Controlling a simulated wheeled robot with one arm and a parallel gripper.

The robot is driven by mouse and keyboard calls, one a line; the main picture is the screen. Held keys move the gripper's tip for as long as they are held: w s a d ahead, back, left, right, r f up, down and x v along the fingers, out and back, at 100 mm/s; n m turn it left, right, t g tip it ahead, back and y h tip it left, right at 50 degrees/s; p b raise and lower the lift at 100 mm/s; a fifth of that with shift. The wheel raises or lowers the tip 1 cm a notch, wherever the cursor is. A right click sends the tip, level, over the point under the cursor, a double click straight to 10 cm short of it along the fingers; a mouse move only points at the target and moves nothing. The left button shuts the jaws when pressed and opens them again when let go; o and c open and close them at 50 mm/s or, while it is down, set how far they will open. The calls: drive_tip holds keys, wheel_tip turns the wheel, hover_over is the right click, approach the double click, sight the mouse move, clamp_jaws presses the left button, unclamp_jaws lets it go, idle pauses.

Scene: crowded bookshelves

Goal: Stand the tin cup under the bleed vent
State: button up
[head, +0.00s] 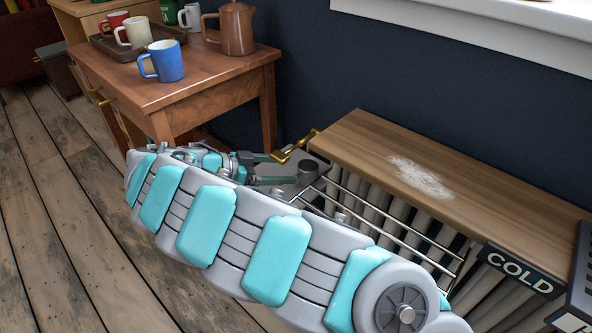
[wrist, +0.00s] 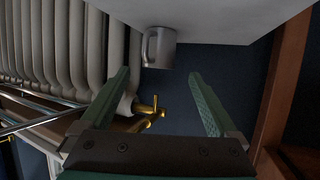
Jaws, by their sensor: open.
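A plain grey cup, apparently the tin cup (wrist: 160,48), shows at the top of the wrist view, its handle to the left. The brass bleed vent (wrist: 152,108) is at the end of the radiator in the wrist view; brass also shows beside the radiator in the head view (head: 300,146). My gripper (wrist: 157,75) is open, with two green fingers. The cup lies beyond the fingertips, apart from them, with nothing held. My arm hides much of the gripper in the head view.
The radiator has a wooden top (head: 375,150) with a white powdery patch, and metal rails (head: 400,230) along its front. A wooden side table (head: 150,85) holds a blue mug (head: 163,62), a tray with mugs and a copper jug (head: 232,28). Bare floorboards (head: 60,230) lie left.

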drive_tip(key=shift+v, duration=1.9)
